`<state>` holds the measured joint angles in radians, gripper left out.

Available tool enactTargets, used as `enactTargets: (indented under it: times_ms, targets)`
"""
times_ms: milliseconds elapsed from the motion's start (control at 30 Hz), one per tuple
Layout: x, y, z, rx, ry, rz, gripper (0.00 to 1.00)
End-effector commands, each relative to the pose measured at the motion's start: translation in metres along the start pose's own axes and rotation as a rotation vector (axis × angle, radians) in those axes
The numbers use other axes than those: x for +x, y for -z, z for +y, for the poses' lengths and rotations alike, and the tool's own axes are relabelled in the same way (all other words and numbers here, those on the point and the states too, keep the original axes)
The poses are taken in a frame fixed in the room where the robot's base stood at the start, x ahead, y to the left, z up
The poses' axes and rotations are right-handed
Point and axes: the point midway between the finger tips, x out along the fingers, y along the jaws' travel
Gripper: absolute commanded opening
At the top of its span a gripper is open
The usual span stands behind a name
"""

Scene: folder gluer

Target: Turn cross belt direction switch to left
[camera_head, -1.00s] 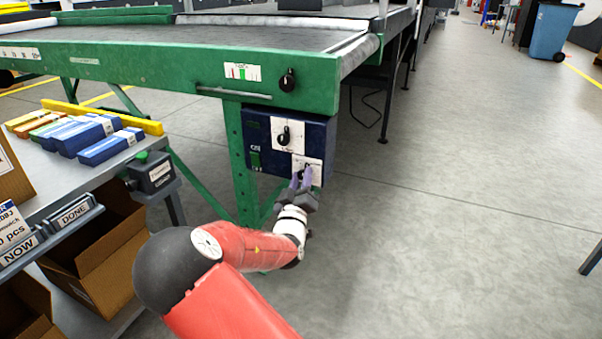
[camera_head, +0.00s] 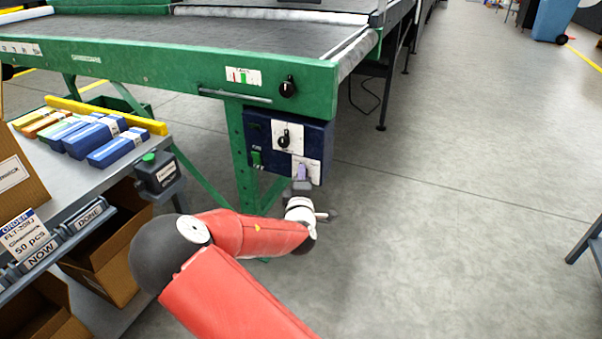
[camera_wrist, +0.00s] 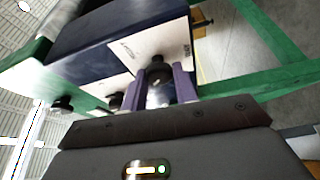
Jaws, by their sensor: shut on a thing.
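A dark blue control box (camera_head: 262,130) hangs under the green conveyor frame. It carries an upper black rotary switch (camera_head: 283,139) on a white plate and a lower white plate (camera_head: 313,177). My gripper (camera_head: 302,171) is at the lower plate and hides the switch there in the head view. In the wrist view, my purple fingers (camera_wrist: 163,85) are closed around the black knob (camera_wrist: 158,65) of that lower switch. The lettering on its white plate (camera_wrist: 125,48) is too small to read, and the knob's pointing direction is hidden.
Another black knob (camera_head: 288,88) sits on the green frame (camera_head: 180,75) above the box. A table with blue cartons (camera_head: 117,149) and a grey box with a green button (camera_head: 158,172) stands to the left.

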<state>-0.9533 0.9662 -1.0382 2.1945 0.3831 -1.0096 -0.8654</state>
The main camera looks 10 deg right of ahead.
Motion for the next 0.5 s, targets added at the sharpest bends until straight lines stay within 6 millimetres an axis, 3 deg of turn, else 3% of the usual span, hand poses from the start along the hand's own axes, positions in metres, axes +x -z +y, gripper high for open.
enactTargets:
  times_ms: [500]
  targets:
    - [-0.0003, 0.0002, -0.0008, -0.107, 0.047, 0.001, 0.06]
